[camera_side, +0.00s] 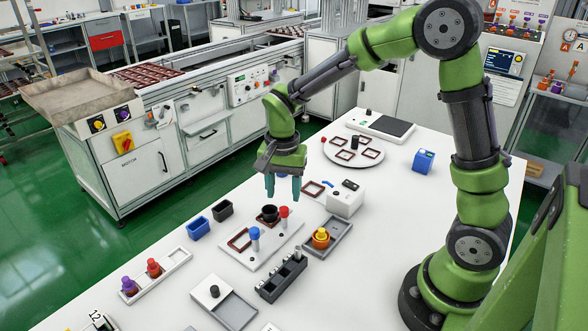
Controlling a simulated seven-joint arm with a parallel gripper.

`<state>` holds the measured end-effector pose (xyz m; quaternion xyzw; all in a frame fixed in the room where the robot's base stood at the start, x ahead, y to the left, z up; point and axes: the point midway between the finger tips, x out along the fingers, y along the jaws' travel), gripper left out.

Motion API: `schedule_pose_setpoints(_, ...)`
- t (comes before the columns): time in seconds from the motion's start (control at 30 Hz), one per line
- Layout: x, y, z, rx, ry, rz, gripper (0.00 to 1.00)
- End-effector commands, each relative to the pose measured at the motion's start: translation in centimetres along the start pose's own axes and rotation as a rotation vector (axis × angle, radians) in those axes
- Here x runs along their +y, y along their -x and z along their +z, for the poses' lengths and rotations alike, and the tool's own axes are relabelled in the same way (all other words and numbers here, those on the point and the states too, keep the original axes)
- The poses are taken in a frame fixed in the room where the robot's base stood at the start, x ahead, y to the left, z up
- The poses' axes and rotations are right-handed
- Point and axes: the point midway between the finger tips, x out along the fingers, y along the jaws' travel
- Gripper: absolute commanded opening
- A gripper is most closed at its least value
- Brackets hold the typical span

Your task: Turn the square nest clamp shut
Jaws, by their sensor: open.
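A white fixture plate (268,255) lies on the table at centre left. A brown square frame (239,240) sits on it, with a blue-topped white post (254,238) standing close beside it. Further back on the plate are a black round cup (269,213) and a red-topped post (284,214). The blue-topped post is nearest the square frame; I cannot tell its clamp position. My gripper (283,193) points down with its blue-grey fingers apart, empty, just above and behind the cup and red-topped post. Neither post is visibly gripped.
A grey tray (343,240) with a yellow-and-orange part (321,238) lies right of the plate. A black block with several slots (282,280) is in front. A white box (345,202) stands behind right. Blue (198,228) and black (222,210) bins stand left.

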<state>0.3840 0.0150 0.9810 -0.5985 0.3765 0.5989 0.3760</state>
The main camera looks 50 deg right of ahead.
Motion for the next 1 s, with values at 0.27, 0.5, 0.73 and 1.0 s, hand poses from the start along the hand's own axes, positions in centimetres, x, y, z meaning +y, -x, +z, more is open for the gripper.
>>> schedule_pose_setpoints(0.27, 0.0, -4.1, 0.0, -0.001, -0.001, 0.001, 0.5)
schedule_pose_setpoints(0.5, 0.0, -4.8, 0.0, 0.0, 0.0, -0.001, 0.5)
schedule_pose_setpoints(0.73, 0.0, -4.8, 0.0, 0.0, 0.0, -0.001, 0.41)
schedule_pose_setpoints(1.0, 0.0, -4.8, 0.0, 0.0, 0.0, -0.001, 0.0)
